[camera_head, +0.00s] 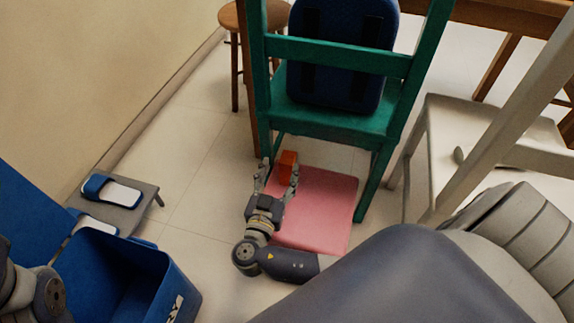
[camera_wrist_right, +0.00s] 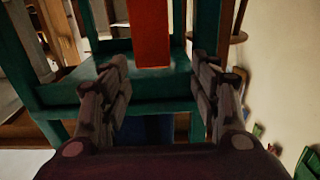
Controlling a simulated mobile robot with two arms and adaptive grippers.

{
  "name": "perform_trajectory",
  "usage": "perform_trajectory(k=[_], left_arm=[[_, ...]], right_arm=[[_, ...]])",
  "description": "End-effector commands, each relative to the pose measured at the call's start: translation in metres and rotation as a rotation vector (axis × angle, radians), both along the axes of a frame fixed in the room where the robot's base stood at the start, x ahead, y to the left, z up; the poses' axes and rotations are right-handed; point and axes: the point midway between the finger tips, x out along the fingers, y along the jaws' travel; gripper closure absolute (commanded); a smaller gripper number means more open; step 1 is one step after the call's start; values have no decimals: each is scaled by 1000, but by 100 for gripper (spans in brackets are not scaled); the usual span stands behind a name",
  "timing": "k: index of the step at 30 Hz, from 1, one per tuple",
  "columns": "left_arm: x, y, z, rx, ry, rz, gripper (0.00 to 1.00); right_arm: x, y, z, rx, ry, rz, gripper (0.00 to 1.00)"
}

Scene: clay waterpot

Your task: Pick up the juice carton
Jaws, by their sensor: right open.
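The juice carton is a small orange-red box (camera_head: 288,162) near the back edge of a pink mat, in front of the green chair. My right gripper (camera_head: 279,172) is open, with its fingers reaching toward the carton. In the right wrist view the red carton (camera_wrist_right: 149,35) stands between and beyond the two open fingertips (camera_wrist_right: 160,65). I see no finger closed on it. My left gripper is not in view; only part of my left arm shows at the lower left.
The green chair (camera_head: 338,118) holds a dark blue backpack (camera_head: 340,55). The pink mat (camera_head: 325,205) lies on the floor. A blue bin (camera_head: 130,275) and a low grey stand (camera_head: 138,205) with slippers are at left. A white chair (camera_head: 460,130) is at right. Tiled floor is clear between.

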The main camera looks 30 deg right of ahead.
Motion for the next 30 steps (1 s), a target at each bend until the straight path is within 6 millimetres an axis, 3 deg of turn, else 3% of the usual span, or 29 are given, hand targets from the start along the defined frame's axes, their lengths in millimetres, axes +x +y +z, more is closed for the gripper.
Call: perform_trajectory(k=[15, 24, 30], left_arm=[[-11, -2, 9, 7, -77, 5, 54], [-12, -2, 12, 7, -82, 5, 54], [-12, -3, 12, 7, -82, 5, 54]], right_arm=[[31, -47, -10, -1, 1, 1, 43], [34, -51, -8, 0, 4, 0, 43], [34, -51, -9, 0, 4, 0, 80]])
